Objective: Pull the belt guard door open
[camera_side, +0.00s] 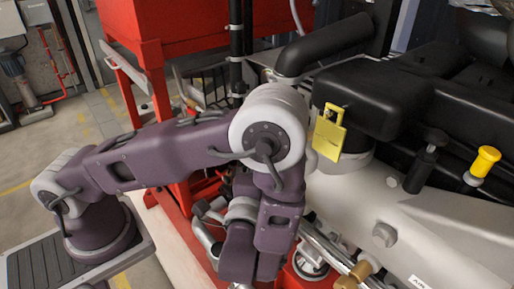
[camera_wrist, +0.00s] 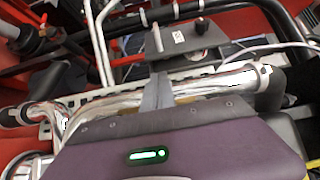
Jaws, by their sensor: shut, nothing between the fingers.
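I cannot pick out the belt guard door with certainty in either view. In the wrist view my gripper (camera_wrist: 157,88) shows as two grey fingers close together, past the purple hand. They are shut with nothing seen between them. The tips overlap a shiny silver pipe (camera_wrist: 215,84) in the picture; I cannot tell whether they touch it. In the side view the purple arm and wrist hang over the engine's near side, and the fingertips are hidden or below the frame.
A yellow tag (camera_side: 328,135) hangs from the black engine cover (camera_side: 375,105). A yellow-capped knob (camera_side: 485,162) stands to the right. A red tank (camera_side: 165,30) and frame are behind my arm.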

